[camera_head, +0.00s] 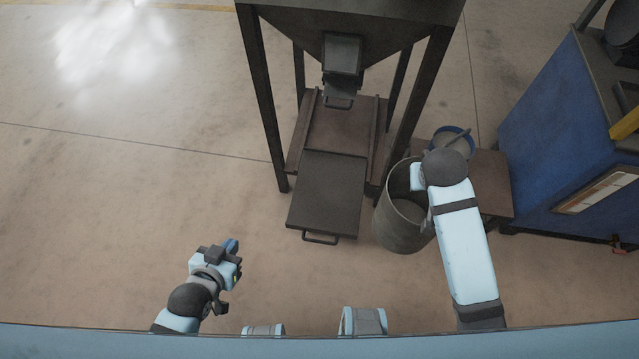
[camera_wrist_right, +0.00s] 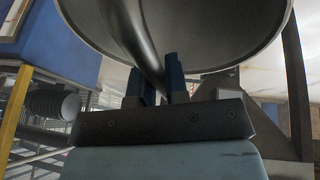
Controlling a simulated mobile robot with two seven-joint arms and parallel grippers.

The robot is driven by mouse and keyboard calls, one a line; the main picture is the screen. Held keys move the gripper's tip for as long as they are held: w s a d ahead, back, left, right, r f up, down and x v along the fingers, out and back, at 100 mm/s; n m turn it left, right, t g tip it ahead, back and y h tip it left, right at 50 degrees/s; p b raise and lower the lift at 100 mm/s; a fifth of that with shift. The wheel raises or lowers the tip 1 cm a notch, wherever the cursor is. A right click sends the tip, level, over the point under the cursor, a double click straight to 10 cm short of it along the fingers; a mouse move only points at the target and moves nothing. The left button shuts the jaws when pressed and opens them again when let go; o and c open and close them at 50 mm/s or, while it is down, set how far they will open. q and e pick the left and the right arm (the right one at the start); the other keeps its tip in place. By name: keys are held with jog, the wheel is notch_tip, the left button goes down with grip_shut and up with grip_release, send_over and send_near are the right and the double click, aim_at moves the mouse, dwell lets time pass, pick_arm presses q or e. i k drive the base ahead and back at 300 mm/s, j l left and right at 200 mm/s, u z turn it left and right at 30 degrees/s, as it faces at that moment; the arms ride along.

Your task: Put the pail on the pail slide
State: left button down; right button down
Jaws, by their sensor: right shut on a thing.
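The grey metal pail (camera_head: 402,226) stands right of the pail slide (camera_head: 327,190), apart from it, with its open top facing up. The slide is a flat dark plate with a front handle, pulled out under the hopper, and its plate is bare. My right arm reaches over the pail, and its wrist hides the fingers in the head view. In the right wrist view, my right gripper (camera_wrist_right: 160,82) is shut on a dark part of the pail (camera_wrist_right: 215,28). My left gripper (camera_head: 230,258) is left of the slide, apart from it, its finger gap unclear.
The hopper (camera_head: 345,22) stands on dark legs around the slide's base. A low brown table (camera_head: 490,185) behind the pail bears a blue-rimmed bucket (camera_head: 455,138). A blue cabinet (camera_head: 560,120) stands at the right. The floor at the left is clear.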

aim_at(330, 184)
jog(key=i+j, duration=0.1)
jog(key=j, duration=0.25)
jog(key=i+j, duration=0.1)
jog(key=j, duration=0.25)
jog(key=i+j, duration=0.2)
jog(key=j, duration=0.15)
jog(key=i+j+u, duration=0.1)
jog(key=i+j, duration=0.15)
jog(key=j, duration=0.1)
